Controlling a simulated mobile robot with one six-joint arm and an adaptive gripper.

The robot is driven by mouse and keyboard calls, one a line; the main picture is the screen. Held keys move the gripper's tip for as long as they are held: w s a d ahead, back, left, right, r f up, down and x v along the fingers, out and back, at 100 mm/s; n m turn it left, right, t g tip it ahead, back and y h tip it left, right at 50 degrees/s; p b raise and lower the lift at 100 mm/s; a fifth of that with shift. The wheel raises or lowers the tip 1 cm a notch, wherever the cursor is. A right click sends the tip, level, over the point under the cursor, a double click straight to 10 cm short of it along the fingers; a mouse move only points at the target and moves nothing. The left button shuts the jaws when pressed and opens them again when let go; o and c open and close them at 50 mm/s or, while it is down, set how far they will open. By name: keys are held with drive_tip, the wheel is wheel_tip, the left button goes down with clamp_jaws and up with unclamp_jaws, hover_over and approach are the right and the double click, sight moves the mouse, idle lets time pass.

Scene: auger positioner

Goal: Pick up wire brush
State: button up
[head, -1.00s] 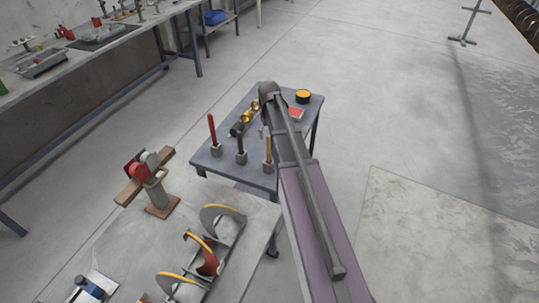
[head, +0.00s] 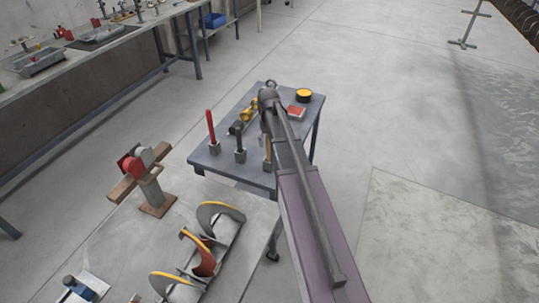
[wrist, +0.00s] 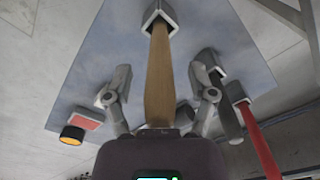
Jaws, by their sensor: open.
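A wooden-handled tool, which I take to be the wire brush, stands upright in a grey square holder (wrist: 158,14) on a blue-grey table (head: 222,172). Its light brown handle (wrist: 159,75) runs down the middle of the wrist view; no bristles can be made out. In the head view the handle (head: 267,148) shows only as a strip beside my arm. My gripper (wrist: 162,82) is open, with one finger on each side of the handle. I see gaps between the fingers and the handle. In the head view my arm hides the gripper.
A black-handled tool (head: 239,142) and a red-handled tool (head: 210,126) stand in holders to the left. A red box (head: 296,111) and a yellow-and-black round item (head: 304,95) lie at the table's back right. An auger part (head: 210,250) is in front.

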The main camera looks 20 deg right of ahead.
idle(0.6)
clamp_jaws()
